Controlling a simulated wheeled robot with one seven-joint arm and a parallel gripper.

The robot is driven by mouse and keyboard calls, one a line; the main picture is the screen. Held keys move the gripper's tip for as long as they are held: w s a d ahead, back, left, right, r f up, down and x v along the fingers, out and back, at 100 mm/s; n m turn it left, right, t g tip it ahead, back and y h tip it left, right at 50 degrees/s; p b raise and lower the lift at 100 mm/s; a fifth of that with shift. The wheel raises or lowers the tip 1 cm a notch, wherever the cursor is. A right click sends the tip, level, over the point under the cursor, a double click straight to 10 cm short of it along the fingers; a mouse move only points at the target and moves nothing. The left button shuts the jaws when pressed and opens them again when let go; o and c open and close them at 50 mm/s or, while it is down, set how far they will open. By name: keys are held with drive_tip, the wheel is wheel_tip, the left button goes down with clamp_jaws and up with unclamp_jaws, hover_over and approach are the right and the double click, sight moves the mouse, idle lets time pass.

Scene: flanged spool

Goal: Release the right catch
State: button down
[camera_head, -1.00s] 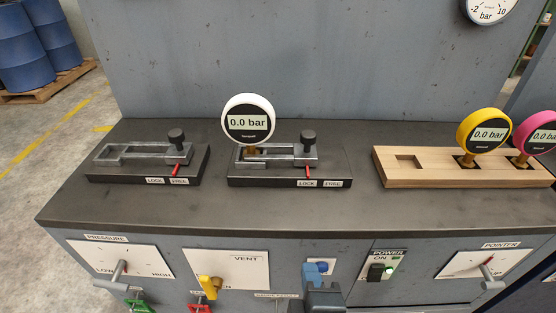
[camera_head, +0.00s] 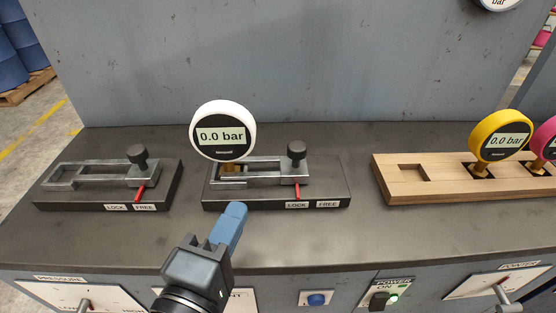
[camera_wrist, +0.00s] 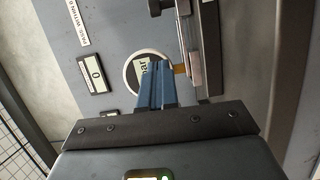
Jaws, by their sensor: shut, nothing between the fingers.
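The right catch is a grey metal slide frame (camera_head: 262,174) with a black knob (camera_head: 297,152) at its right end. Its red pointer (camera_head: 297,190) stands above the LOCK label (camera_head: 297,205), left of the FREE label (camera_head: 328,204). A white-rimmed gauge (camera_head: 222,131) reading 0.0 bar stands upright at the left end of this frame. My gripper (camera_head: 236,212) is shut and empty, in front of the right catch's base, below the gauge in the picture. In the wrist view its blue fingers (camera_wrist: 157,80) overlap the gauge (camera_wrist: 132,75), with the slide frame (camera_wrist: 188,38) beside them.
The left catch (camera_head: 95,174) is empty, its red pointer above FREE. A wooden rack (camera_head: 400,188) holds a yellow gauge (camera_head: 500,136) and a pink gauge at the right. The dark bench top is clear between the catches and the rack. Panel controls line the front.

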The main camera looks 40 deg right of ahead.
drive_tip(key=shift+d, duration=0.1)
drive_tip(key=p+x, duration=0.1)
drive_tip(key=x, duration=0.8)
drive_tip(key=shift+w+d+r, duration=0.1)
drive_tip(key=shift+w+d, duration=0.05)
drive_tip(key=shift+w, duration=0.05)
drive_tip(key=d, duration=0.3)
drive_tip(key=shift+d, duration=0.15)
drive_tip(key=shift+s+d, duration=0.1)
drive_tip(key=shift+d, duration=0.4)
drive_tip(key=shift+s+d+p, duration=0.35)
drive_tip(key=shift+s+d, duration=0.15)
drive_tip(key=shift+d, duration=0.25)
drive_tip(key=shift+s+d+p, duration=0.4)
drive_tip(key=shift+s+d, duration=0.1)
drive_tip(key=shift+d, duration=0.3)
drive_tip(key=shift+s+d+p, duration=0.35)
drive_tip(key=shift+s+d, duration=0.15)
drive_tip(key=shift+d, duration=0.25)
